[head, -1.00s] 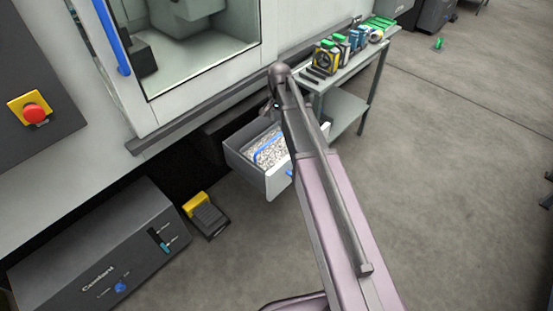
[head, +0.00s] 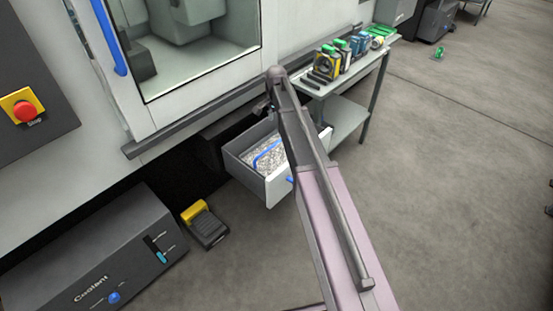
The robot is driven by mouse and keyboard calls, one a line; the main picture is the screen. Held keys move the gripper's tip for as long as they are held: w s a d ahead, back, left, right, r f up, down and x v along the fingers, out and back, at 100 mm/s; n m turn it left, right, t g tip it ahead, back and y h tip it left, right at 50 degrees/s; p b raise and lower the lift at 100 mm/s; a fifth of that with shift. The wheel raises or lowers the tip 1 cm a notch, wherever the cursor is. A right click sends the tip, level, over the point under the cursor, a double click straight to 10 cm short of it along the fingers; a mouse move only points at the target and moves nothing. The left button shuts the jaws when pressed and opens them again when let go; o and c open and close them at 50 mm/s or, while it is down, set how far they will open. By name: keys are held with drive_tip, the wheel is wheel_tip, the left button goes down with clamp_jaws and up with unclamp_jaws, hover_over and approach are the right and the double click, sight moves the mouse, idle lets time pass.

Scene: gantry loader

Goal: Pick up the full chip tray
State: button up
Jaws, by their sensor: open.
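My gripper (head: 262,107) shows only as a small dark part left of the arm's far end, in the picture just above the drawer. It is open and apart from the handle. Its fingertips are too small and too hidden to make out.
The machine's front ledge (head: 185,128) runs above the drawer. A side table (head: 345,115) with tool holders stands behind it. A yellow foot pedal (head: 205,222) and a coolant unit (head: 95,255) are on the floor to the left.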

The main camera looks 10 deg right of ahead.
sight(276, 143)
drive_tip(key=shift+f+b, duration=3.75)
drive_tip(key=shift+f, duration=0.2)
drive_tip(key=shift+f, duration=0.1)
drive_tip(key=shift+w+f+b, duration=0.2)
drive_tip(key=shift+f+b, duration=2.3)
drive_tip(key=shift+b, duration=0.1)
clamp_jaws()
